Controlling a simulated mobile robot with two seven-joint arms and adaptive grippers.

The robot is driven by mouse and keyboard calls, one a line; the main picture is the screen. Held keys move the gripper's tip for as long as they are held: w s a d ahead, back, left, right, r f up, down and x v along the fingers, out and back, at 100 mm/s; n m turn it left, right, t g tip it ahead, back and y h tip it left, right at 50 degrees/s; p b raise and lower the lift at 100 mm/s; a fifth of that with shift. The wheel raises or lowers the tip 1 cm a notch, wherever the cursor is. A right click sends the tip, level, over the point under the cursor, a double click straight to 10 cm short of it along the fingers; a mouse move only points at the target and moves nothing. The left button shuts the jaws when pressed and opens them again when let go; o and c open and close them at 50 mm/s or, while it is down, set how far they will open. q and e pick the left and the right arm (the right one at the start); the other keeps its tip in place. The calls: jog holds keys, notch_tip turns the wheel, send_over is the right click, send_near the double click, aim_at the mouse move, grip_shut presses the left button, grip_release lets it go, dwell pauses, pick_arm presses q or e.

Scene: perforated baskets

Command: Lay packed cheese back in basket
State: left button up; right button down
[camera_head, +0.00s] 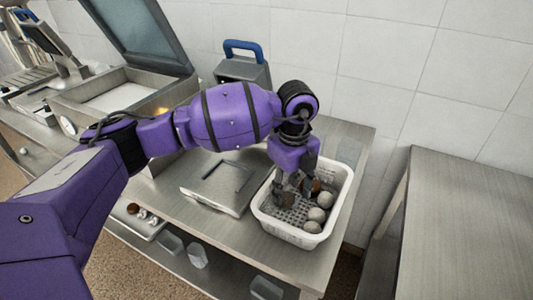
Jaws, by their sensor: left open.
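A white perforated basket (267,224) stands on the steel table near its right end. Several round pale grey pieces (317,214) lie in its right part, and a brown piece (316,186) shows near them. I cannot tell for sure which of these is the packed cheese. My left gripper (292,192) points down into the basket, with its fingers apart, left of the pale pieces. The fingers and wrist hide part of the basket's contents. I see nothing clearly held between the fingers. My right gripper is out of view.
A flat grey lidded box (214,184) lies left of the basket. A grey container with a blue handle (243,68) stands behind. An open-lidded machine (110,97) is at the back left. Another steel table (460,230) on the right has a clear top.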

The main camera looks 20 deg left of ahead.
aim_at(288, 194)
pick_arm(q)
notch_tip(288, 194, up, 10)
dwell(0.3)
jog(key=shift+a, duration=0.1)
